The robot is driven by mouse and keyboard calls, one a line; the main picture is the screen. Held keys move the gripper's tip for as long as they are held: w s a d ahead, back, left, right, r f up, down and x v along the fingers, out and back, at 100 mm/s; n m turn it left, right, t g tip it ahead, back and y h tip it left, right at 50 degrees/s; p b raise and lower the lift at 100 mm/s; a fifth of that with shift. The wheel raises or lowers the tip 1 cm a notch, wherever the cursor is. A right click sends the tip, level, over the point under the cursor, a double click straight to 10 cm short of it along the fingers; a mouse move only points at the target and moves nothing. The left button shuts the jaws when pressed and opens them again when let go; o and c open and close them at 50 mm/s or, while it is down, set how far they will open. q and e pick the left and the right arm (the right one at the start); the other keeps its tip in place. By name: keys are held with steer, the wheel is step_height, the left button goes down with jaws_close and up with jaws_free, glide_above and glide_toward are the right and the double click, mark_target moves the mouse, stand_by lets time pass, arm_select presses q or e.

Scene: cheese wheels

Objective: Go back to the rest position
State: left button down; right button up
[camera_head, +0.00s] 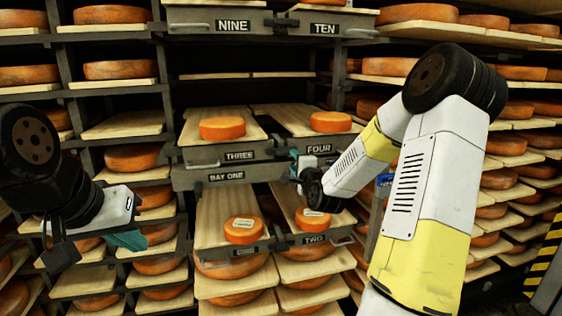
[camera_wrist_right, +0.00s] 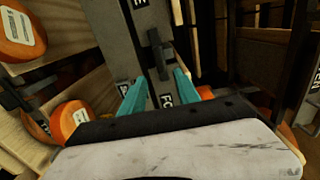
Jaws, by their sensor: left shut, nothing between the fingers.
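My right gripper (camera_head: 297,160) is at the front of the shelf board labelled FOUR (camera_head: 319,149) in the head view. In the right wrist view its teal fingers (camera_wrist_right: 160,84) are spread apart. A dark handle (camera_wrist_right: 157,50) on the grey front lies in line with the gap between them; I cannot tell whether it is between the tips or beyond them. No cheese is between the fingers.
Shelf THREE (camera_head: 239,155) and shelf FOUR each bear an orange cheese wheel (camera_head: 222,128). Below, the shelf labelled TWO (camera_head: 314,239) and its left neighbour hold labelled wheels (camera_head: 244,230). Drawers NINE (camera_head: 233,26) and TEN (camera_head: 327,28) are above. Racks crowd both sides.

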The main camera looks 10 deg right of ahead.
steer(key=shift+a, duration=0.1)
steer(key=s+a+r+n+g, duration=0.2)
steer(key=s+a+n+g, duration=0.3)
steer(key=s+a+n, duration=0.3)
steer(key=s+a+r+n+g+y, duration=0.1)
steer(key=s+n+g, duration=0.5)
steer(key=s, duration=2.2)
steer(key=n, duration=0.4)
steer(key=shift+a+g+y, duration=0.15)
steer(key=shift+g+y, duration=0.15)
steer(key=shift+g, duration=0.1)
steer(key=shift+s, duration=0.1)
